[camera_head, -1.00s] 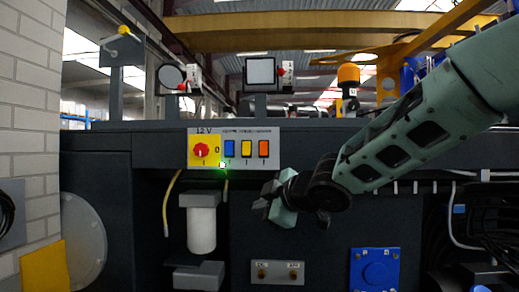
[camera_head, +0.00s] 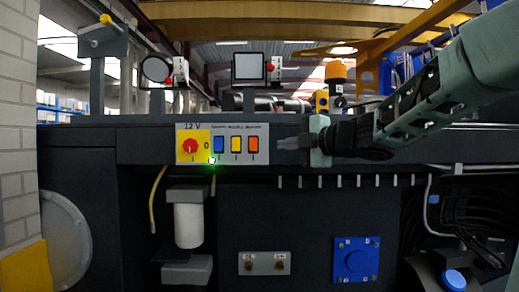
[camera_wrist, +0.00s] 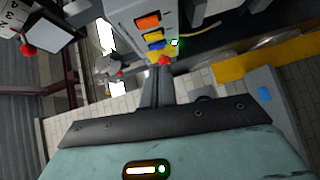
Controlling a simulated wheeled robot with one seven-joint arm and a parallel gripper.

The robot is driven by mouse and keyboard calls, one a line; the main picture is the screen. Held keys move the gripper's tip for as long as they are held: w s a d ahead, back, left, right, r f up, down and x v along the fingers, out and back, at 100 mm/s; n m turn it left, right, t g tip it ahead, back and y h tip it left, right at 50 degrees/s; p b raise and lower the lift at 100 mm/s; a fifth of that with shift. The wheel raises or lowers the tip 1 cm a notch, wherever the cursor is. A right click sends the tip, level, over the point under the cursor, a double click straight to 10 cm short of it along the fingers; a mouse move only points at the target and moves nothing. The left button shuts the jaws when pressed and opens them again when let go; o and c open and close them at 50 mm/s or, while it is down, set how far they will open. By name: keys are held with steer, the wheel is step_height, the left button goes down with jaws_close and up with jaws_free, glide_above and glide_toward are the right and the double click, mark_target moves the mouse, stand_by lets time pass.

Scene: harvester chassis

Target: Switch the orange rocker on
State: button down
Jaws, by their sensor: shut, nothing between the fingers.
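The orange rocker (camera_head: 253,145) is the rightmost of three rockers on a pale switch panel (camera_head: 220,130) on the dark chassis front. The yellow rocker (camera_head: 236,145) and the blue rocker (camera_head: 219,145) are to its left. Whether the orange rocker is tilted on or off is too small to tell. My gripper (camera_head: 284,149) is shut and empty, just right of the panel at about rocker height, with its fingers pointing left. A gap shows between fingertips and panel in the picture. In the wrist view the orange rocker (camera_wrist: 147,21) is beyond the shut fingers (camera_wrist: 156,78).
A red rotary knob on a yellow plate (camera_head: 191,146) is at the panel's left, with a lit green lamp (camera_head: 212,160) below. A white cylinder (camera_head: 188,222) and blue cover (camera_head: 357,260) are lower down.

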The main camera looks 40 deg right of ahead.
steer(key=p, duration=0.3)
glide_toward(250, 150)
steer(key=w+a, duration=0.3)
steer(key=shift+w+d+p, duration=0.55)
steer(key=shift+w, duration=0.25)
steer(key=shift+w+d+f+p, duration=0.2)
steer(key=shift+w+d+p, duration=0.15)
steer(key=shift+w, duration=0.25)
steer(key=shift+f+b, duration=0.15)
steer(key=shift+b, duration=0.2)
steer(key=shift+w+d+f+b, duration=0.2)
steer(key=shift+f+b, duration=0.15)
steer(key=shift+b, duration=0.9)
steer(key=shift+r+p, duration=0.4)
steer(key=shift+p, duration=0.15)
steer(key=shift+a, duration=0.1)
steer(key=shift+f, duration=0.1)
